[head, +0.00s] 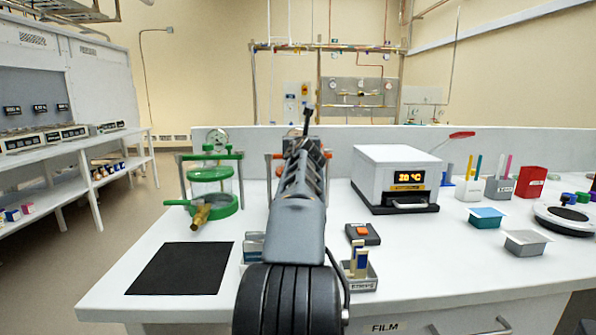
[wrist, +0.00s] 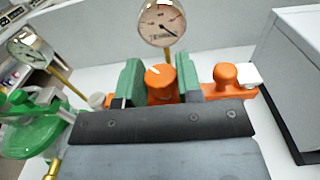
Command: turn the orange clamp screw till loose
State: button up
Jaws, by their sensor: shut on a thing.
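The orange clamp screw (wrist: 161,84) is a round knob with a white mark on top, seen in the middle of the wrist view. My gripper (wrist: 160,76) is shut on it, with one green-padded finger on each side. The dark gripper body hides the lower part of the screw. Beside it on the right is another orange knob (wrist: 226,76) on an orange bar, with a white end piece. In the head view my own arm hides the screw; only orange parts of the frame (head: 329,158) show beside the arm.
A dial gauge (wrist: 161,22) rises just behind the screw. A green vessel (head: 211,184) with its own gauge stands to the left. A white heater box (head: 397,175) reading 20 °C stands to the right. A black mat (head: 180,268) lies at front left.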

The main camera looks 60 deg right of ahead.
jog(key=shift+s+d+f+n+t+y+b, duration=0.15)
jog(key=shift+f+n+t+y+b, duration=0.25)
jog(key=shift+n+t+y+b, duration=0.45)
jog(key=shift+r+n+t+y, duration=0.25)
jog(key=shift+n+t+y, duration=0.5)
jog(key=shift+t+y, duration=0.2)
jog(key=n+t+y+p, duration=0.1)
jog(key=n+t+y, duration=0.1)
jog(key=y, duration=0.1)
jog(key=shift+r, duration=0.2)
jog(key=shift+f+n+t+y+p, duration=0.1)
jog(key=shift+n+t+y+p, duration=0.2)
jog(key=shift+n+y+p, duration=0.35)
jog(key=shift+n+y, duration=0.25)
jog(key=shift+y, duration=0.2)
jog(key=o, duration=0.9)
jog(key=shift+o, duration=0.2)
